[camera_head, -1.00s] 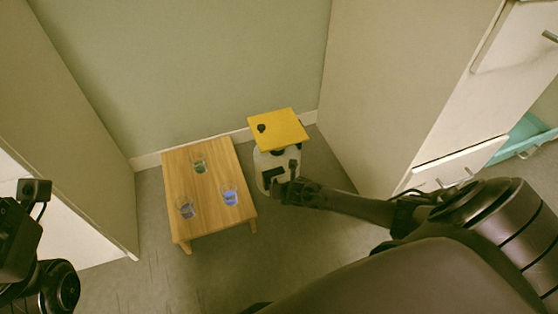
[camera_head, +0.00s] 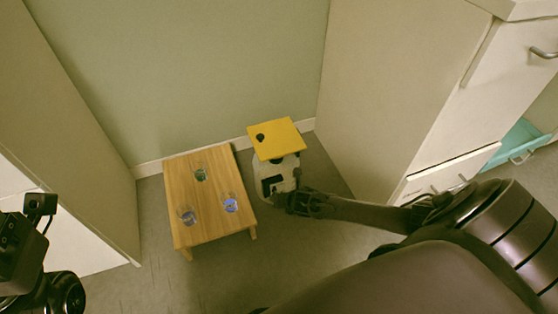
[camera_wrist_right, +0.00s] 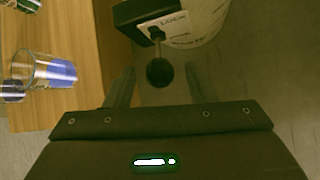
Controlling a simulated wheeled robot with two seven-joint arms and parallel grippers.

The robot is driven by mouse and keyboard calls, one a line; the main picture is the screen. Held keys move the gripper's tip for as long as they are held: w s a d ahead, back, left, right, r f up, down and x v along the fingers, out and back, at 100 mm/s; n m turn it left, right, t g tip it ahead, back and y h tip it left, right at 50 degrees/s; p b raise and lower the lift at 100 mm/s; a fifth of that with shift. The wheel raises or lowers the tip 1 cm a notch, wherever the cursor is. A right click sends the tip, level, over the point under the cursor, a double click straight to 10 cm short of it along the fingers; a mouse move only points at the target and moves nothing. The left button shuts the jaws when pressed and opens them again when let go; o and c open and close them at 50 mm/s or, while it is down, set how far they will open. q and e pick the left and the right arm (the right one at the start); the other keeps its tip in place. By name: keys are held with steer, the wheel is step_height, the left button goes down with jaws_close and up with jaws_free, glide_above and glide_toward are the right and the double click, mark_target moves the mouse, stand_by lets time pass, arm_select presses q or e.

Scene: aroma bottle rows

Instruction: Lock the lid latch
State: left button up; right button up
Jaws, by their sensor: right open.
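A white round machine (camera_head: 272,180) with a flat yellow lid (camera_head: 275,139) stands on the floor beside a small wooden table. In the right wrist view, its black latch housing (camera_wrist_right: 146,14) has a label reading LOCK, and a short lever ends in a dark ball knob (camera_wrist_right: 159,72). My right gripper (camera_head: 283,199) is at the machine's front. In the wrist view its open fingers (camera_wrist_right: 160,88) stand on either side of the knob, with gaps visible at both sides. Only part of my left arm shows at the left edge; its fingers are not visible.
The wooden table (camera_head: 210,220) holds several glasses, with blue-tinted contents in a front one (camera_head: 230,203); one glass (camera_wrist_right: 45,70) is left of my right gripper. Pale cabinets stand at left and right (camera_head: 385,100). A wall is close behind. Floor is free in front.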

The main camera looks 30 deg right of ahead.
steer(key=shift+p+v, duration=0.45)
steer(key=shift+v, duration=1.05)
